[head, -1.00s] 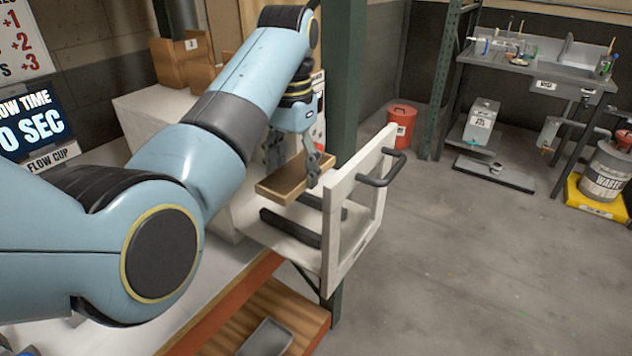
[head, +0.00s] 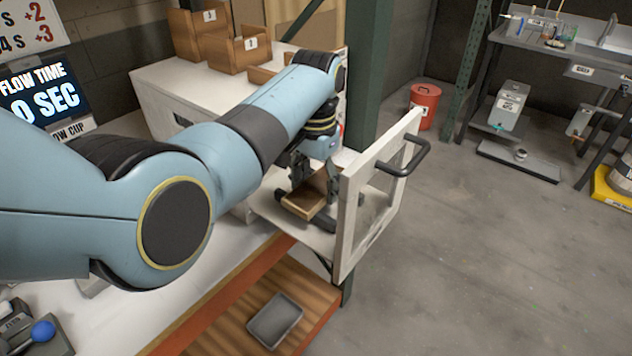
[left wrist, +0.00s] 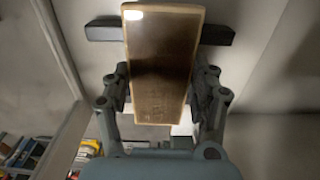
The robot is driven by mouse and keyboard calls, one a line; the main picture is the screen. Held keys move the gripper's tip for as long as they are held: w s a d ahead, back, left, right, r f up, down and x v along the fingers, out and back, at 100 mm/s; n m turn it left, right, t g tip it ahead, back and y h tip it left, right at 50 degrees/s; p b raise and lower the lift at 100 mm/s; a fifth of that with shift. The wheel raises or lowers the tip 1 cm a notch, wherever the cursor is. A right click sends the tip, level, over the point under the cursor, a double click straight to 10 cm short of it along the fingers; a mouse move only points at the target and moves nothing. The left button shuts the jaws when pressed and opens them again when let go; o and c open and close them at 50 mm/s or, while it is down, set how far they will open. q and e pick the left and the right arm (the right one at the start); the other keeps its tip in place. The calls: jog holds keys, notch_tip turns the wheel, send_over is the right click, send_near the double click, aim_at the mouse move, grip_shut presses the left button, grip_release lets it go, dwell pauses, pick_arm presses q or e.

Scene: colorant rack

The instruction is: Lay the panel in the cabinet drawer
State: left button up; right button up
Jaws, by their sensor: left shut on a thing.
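The panel (head: 303,199) is a flat brown board with a lighter rim, held by my left gripper (head: 312,183). It also shows in the left wrist view (left wrist: 162,60), with the left fingers (left wrist: 160,92) closed on its two long sides. The open cabinet drawer (head: 262,225) is white, with a framed front (head: 350,225) and a dark handle (head: 408,160). The panel is over the drawer, somewhat tilted in the head view. A dark bar (left wrist: 104,30) on the drawer floor lies behind the panel in the wrist view. I cannot tell whether they touch. My right gripper is not seen.
The white cabinet (head: 165,88) carries brown boxes (head: 240,52) on top. A green post (head: 370,70) stands close behind the drawer. A grey tray (head: 275,320) lies on the wooden shelf below. The floor at right is clear near the drawer.

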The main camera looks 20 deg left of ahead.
aim_at(316, 188)
pick_arm(q)
jog(key=o, duration=1.2)
jog(key=shift+f, duration=0.1)
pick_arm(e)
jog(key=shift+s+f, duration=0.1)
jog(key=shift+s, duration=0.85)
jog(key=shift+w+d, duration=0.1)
pick_arm(q)
jog(key=shift+r, duration=0.55)
notch_tip(316, 188, up, 11)
jog(key=shift+r+b, duration=0.1)
jog(key=shift+b, duration=0.45)
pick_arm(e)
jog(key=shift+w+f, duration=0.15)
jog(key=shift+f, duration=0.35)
